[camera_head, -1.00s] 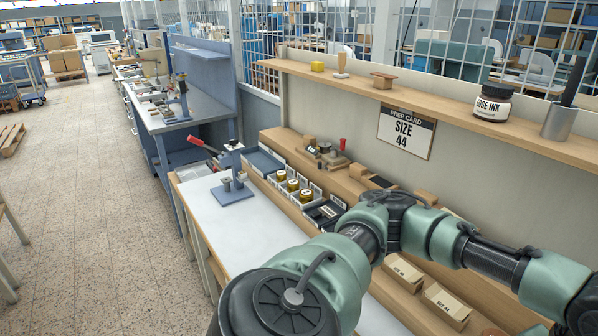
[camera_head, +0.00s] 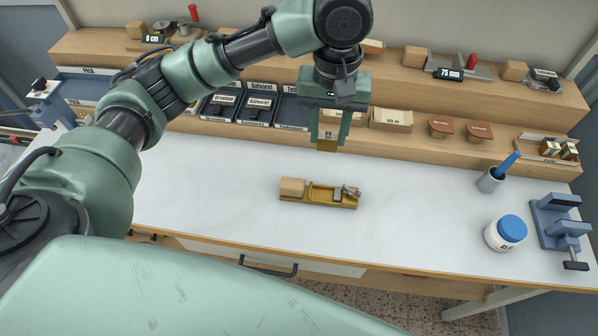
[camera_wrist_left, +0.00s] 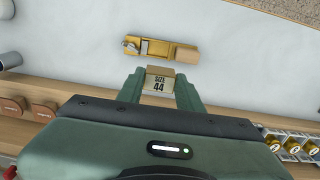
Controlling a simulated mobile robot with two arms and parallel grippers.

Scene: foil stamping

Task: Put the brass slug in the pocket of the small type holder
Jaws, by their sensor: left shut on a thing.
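The small type holder (camera_head: 318,198) lies on the white bench top in the middle of the head view. It is a brass-coloured tray with a wooden block at its left end and a grey metal part at its right. It also shows in the wrist view (camera_wrist_left: 158,48). My right gripper is not in view.
Behind stands a stepped wooden shelf (camera_head: 400,143) with labelled boxes and dark trays (camera_head: 258,106). At the right are a blue-lidded jar (camera_head: 506,232), a cup with a blue-handled tool (camera_head: 490,181) and a blue clamp (camera_head: 556,222). The bench around the holder is clear.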

